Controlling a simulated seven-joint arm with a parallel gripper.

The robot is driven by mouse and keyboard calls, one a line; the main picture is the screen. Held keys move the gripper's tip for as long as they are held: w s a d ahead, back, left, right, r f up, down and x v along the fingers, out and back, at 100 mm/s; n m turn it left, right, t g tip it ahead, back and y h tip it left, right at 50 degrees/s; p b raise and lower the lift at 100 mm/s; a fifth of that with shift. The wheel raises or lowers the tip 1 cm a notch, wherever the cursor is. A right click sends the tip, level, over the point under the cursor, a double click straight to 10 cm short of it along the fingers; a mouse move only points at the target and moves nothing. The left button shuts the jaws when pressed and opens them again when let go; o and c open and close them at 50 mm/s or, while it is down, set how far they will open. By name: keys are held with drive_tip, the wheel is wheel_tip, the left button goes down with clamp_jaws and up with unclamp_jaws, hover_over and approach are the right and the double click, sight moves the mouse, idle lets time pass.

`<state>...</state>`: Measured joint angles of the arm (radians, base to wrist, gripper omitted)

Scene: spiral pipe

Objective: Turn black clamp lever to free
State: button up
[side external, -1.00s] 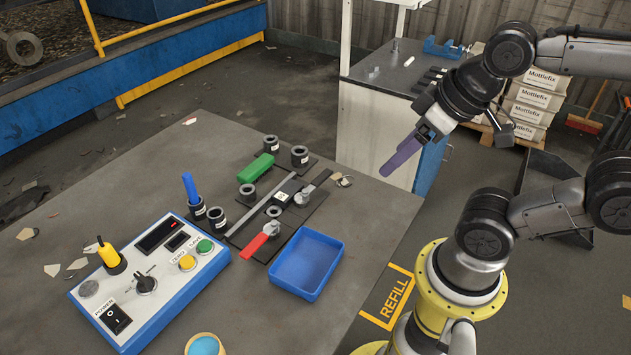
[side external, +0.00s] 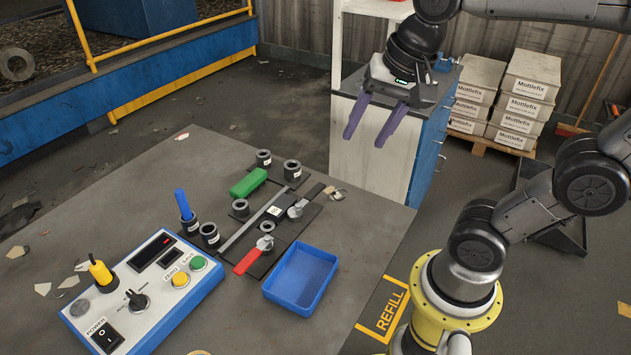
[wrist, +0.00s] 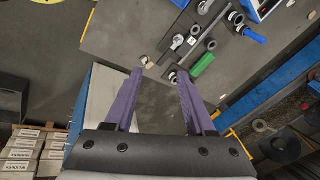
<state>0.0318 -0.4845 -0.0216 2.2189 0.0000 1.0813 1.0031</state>
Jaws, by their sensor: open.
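The black clamp lever (side external: 311,193) is a dark flat handle on a round metal hub, on a dark fixture plate at the table's far right part. It points away from the hub toward the back right. In the wrist view the black lever (wrist: 166,56) shows small, just beyond the fingertips. My gripper (side external: 364,140) has two purple fingers, spread open and empty. It hangs high, to the right of and above the lever, well apart from it. In the wrist view my gripper (wrist: 160,74) has nothing between its fingers.
A red lever (side external: 248,261) sits on the same fixture, in front of the black one. A blue tray (side external: 302,275) lies in front right. A control box (side external: 146,290) is at front left.

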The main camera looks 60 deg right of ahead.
drive_tip(key=w+d+m+g, duration=0.2)
drive_tip(key=w+m, duration=0.4)
drive_tip(key=w, duration=0.2)
drive_tip(key=g, duration=0.2)
hover_over(316, 189)
wheel_tip(316, 189, down, 5)
drive_tip(key=shift+m, duration=0.4)
wheel_tip(316, 189, down, 14)
drive_tip(key=shift+f, duration=0.1)
clamp_jaws()
idle(0.6)
